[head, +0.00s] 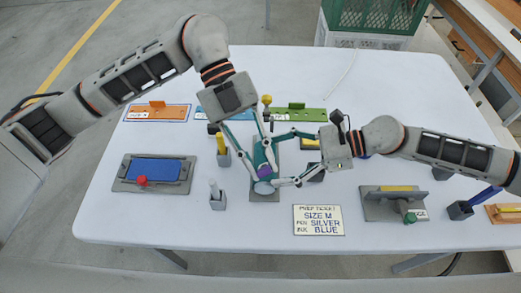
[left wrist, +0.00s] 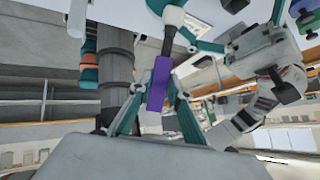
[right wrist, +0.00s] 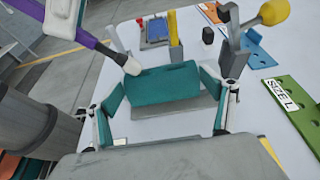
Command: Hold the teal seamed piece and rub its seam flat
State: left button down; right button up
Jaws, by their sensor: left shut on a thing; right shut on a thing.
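The teal seamed piece (right wrist: 165,86) lies on a grey plate (head: 265,195) at the table's middle; the seam line cannot be made out. My right gripper (head: 276,160) is shut on it, one finger at each side, as the right wrist view shows (right wrist: 166,112). My left gripper (head: 259,168) is shut on the purple handle (left wrist: 159,84) of a rubbing tool. The tool's dark shaft ends in a pale rounded tip (right wrist: 132,66) at the left edge of the teal piece in the right wrist view. I cannot tell whether the tip touches it.
A grey post with a yellow ball (head: 267,100), a yellow-topped holder (head: 221,146) and a grey holder (head: 217,200) stand close by. Orange (head: 158,113) and green (head: 297,115) boards lie behind.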

pick_arm(q)
jog(key=shift+s, duration=0.65)
jog(key=w, duration=0.8)
jog(key=shift+f, duration=0.1)
dwell(0.4)
notch_tip(320, 180, up, 6)
dwell(0.6)
notch_tip(320, 180, up, 3)
jog(key=shift+r, duration=0.1)
dwell(0.5)
dwell(0.6)
